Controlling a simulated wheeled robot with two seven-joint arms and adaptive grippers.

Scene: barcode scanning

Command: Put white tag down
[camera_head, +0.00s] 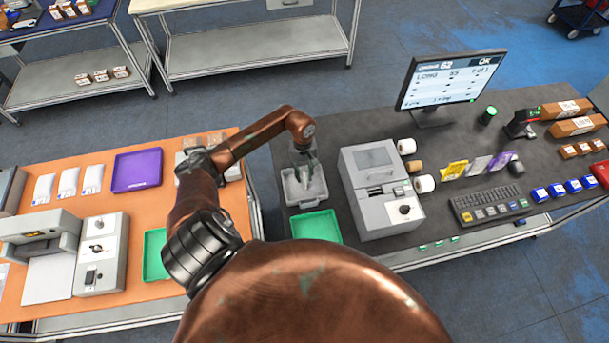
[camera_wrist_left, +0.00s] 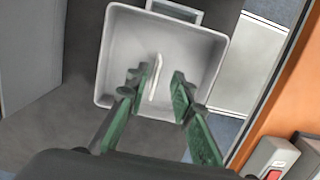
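The white tag (camera_wrist_left: 156,77) shows in the left wrist view as a thin, nearly edge-on strip inside a grey bin (camera_wrist_left: 210,50). My left gripper (camera_wrist_left: 161,92) reaches over the bin with its green fingers apart. The tag lies between them, close to the left finger, with a clear gap to the right finger. I cannot tell whether it touches the left finger or the bin floor. In the head view the left gripper (camera_head: 307,172) points down at the grey bin (camera_head: 290,192) on the dark table. The tag is not discernible there. My right gripper is not in view.
A grey printer-like machine (camera_head: 366,175) stands right of the bin, and a green tray (camera_head: 316,226) lies in front of it. A monitor (camera_head: 452,80), keyboard (camera_head: 488,204) and label rolls are farther right. An orange table (camera_head: 215,255) with a purple tray (camera_head: 137,170) is left.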

